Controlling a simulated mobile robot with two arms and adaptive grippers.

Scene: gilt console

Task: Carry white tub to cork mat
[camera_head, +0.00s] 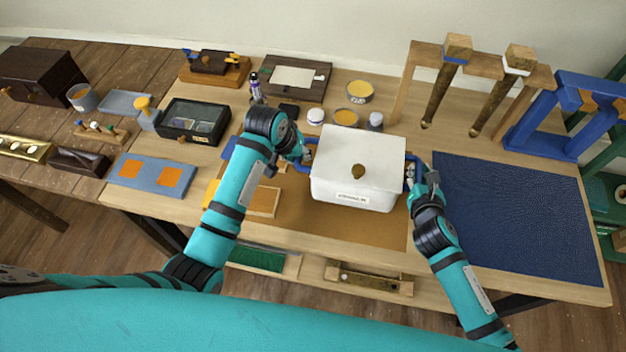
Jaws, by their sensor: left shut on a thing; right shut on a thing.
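The white tub (360,150) has a white lid with a brown knob, a label on its front and blue handles at both sides. My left gripper (303,152) is shut on the tub's left handle. My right gripper (416,180) is shut on its right handle, and the arm partly covers that handle. The brown cork mat (345,226) lies on the table under and in front of the tub. The tub looks level over the mat's back right part. I cannot tell whether its base touches the mat.
A blue mat (520,215) lies to the right. Behind the tub stand a wooden rack (478,65) with hanging tools, and small jars and tins (346,117). A wooden tray (264,201) lies at the cork mat's left. A black case (193,121) stands further left.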

